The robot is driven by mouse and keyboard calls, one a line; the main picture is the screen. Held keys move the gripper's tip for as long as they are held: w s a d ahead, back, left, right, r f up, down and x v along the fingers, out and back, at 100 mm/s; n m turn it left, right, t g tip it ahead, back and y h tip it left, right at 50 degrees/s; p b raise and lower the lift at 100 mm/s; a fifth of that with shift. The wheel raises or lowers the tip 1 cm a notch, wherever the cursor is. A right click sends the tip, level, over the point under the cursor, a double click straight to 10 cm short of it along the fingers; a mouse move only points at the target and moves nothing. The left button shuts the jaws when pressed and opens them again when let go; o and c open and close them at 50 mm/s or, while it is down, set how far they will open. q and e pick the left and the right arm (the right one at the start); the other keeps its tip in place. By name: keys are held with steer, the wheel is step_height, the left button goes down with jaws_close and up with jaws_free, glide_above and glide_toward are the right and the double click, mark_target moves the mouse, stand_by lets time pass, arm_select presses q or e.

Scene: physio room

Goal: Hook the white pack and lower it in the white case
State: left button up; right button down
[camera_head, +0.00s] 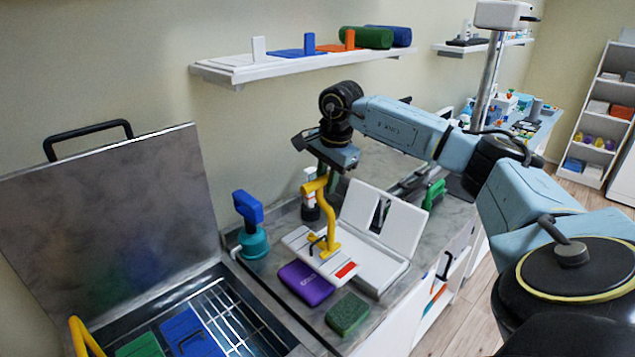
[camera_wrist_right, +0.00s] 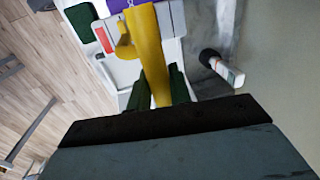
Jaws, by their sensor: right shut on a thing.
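My right gripper (camera_head: 328,176) is shut on a yellow hook tool (camera_head: 331,215), which hangs down from it. The hook tool also shows in the right wrist view (camera_wrist_right: 150,55). Its lower end is at the black handle of the white pack (camera_head: 325,263), which has a red label. The pack overlaps the left edge of the open white case (camera_head: 385,266) in the head view; the wrist view shows part of the pack (camera_wrist_right: 115,32). The hook seems to be in the handle, but I cannot tell how high the pack is. My left gripper is out of view.
A purple pack (camera_head: 305,284) and a green pad (camera_head: 347,313) lie on the counter in front. A blue-handled teal tool (camera_head: 251,225) stands left. A metal tank (camera_head: 225,310) with a raised lid (camera_head: 110,215) is at the left. A wall shelf (camera_head: 290,64) is above.

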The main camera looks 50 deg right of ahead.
steer(key=s+d+p, duration=0.2)
steer(key=s+d, duration=0.1)
steer(key=d, duration=0.9)
steer(key=shift+s+d, duration=0.15)
steer(key=shift+d, duration=0.1)
stand_by(0.5)
steer(key=shift+f, duration=0.65)
steer(key=shift+a+p, duration=0.15)
steer(key=shift+p, duration=0.15)
stand_by(2.1)
